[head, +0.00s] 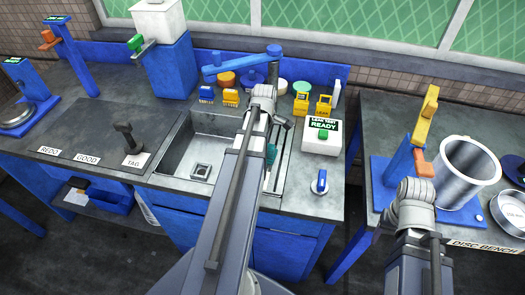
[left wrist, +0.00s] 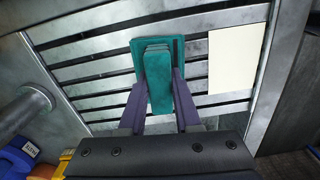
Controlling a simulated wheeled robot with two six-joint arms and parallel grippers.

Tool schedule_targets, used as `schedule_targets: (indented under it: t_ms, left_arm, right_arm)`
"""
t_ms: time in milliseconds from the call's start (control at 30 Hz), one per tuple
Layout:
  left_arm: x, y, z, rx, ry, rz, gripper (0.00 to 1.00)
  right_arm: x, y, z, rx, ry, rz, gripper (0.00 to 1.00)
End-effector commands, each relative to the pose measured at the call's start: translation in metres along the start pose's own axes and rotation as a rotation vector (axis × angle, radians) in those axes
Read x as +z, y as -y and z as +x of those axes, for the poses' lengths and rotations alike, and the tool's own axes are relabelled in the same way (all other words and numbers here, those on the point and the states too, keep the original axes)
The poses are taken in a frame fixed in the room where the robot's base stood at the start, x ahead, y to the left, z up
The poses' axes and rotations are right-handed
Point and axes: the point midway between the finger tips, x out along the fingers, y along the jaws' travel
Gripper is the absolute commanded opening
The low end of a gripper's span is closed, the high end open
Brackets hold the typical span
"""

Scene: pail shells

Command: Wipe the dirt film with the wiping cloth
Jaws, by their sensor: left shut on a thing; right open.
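My left gripper (left wrist: 160,80) is shut on a teal folded piece, which I take as the wiping cloth (left wrist: 158,50). Its two purple fingers pinch the raised middle. In the left wrist view the cloth is over a slatted metal rack; I cannot tell whether it touches. In the head view a bit of the teal cloth (head: 271,154) shows beside my left arm, at the right part of the sink. A flat cream square (left wrist: 238,58) is on the slats right of the cloth; I cannot tell if it is the dirt film. My right gripper (head: 411,190) is by the right bench, its fingers mostly hidden.
The sink basin (head: 202,160) is left of my left arm. Yellow and blue small items and a white leak test box (head: 322,138) stand behind and right. A metal pail shell (head: 466,168) and blue stand crowd the right bench. The left counter (head: 90,125) has free room.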

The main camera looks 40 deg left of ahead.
Motion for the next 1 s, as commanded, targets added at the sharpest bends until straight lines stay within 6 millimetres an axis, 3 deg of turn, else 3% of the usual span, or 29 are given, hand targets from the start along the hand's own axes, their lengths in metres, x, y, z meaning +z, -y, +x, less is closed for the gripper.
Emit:
schedule_targets:
  t_ms: [67,367,800,1000]
  left_arm:
    - [-0.001,-0.009,0.001,0.003,0.000,0.000,0.00]
    - [-0.001,-0.014,0.001,0.005,0.000,0.000,0.00]
    - [-0.005,-0.048,-0.001,0.005,0.000,0.000,0.00]
    - [-0.005,-0.050,-0.001,0.003,0.000,0.000,0.00]
  right_arm:
    - [0.000,0.000,0.001,0.000,0.000,0.000,0.62]
    - [0.000,0.000,0.001,0.000,0.000,0.000,0.62]
    - [0.000,0.000,-0.001,0.000,0.000,0.000,0.62]
    - [0.000,0.000,-0.001,0.000,0.000,0.000,0.62]
